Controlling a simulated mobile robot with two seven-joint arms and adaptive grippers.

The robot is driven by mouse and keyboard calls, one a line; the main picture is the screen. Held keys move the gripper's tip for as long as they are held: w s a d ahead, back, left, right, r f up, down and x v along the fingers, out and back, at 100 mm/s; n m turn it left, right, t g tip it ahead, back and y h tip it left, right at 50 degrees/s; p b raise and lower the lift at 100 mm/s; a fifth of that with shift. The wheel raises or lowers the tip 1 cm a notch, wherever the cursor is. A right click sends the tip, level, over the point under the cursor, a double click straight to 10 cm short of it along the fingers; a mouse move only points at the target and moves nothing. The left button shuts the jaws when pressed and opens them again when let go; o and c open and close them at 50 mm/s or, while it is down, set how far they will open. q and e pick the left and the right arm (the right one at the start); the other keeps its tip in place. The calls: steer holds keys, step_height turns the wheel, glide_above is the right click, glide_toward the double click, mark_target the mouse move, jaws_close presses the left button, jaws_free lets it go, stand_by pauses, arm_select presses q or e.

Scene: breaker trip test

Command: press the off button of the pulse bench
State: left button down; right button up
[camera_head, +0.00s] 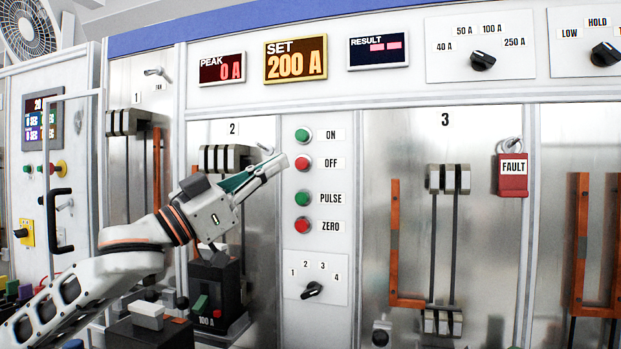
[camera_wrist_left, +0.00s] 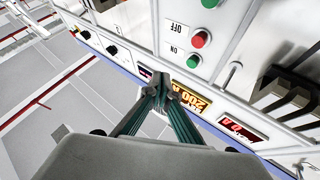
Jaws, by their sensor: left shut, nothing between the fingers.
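The off button is the red round button (camera_head: 302,163) labelled OFF, second from the top in the button column of the pulse bench (camera_head: 318,262). In the left wrist view, the red off button (camera_wrist_left: 200,40) shows above the fingers, beside its OFF label. My left gripper (camera_head: 284,161) is shut and empty. In the head view its tips lie just left of the off button; I cannot tell whether they touch the panel. In the left wrist view the closed fingertips (camera_wrist_left: 160,82) appear apart from the button. My right gripper is in neither view.
The green ON button (camera_head: 302,134) sits above, the green PULSE button (camera_head: 302,198) and red ZERO button (camera_head: 302,227) below. A rotary selector (camera_head: 311,290) is lower down. The SET display (camera_head: 296,60) reads 200 A. A red FAULT tag (camera_head: 512,177) hangs at right.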

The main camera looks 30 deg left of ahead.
mark_target(302, 163)
arm_select(q)
steer(key=w+p, duration=0.1)
steer(key=w, duration=0.1)
steer(key=w+a+p, duration=0.1)
steer(key=w, duration=0.2)
steer(key=w+a+p, duration=0.1)
steer(key=w, duration=0.2)
steer(key=shift+w+r, duration=0.1)
steer(key=shift+w, duration=0.1)
stand_by(0.4)
stand_by(1.2)
steer(key=shift+p, duration=0.3)
steer(key=shift+w+a+p, duration=0.15)
steer(key=shift+w+p, duration=0.25)
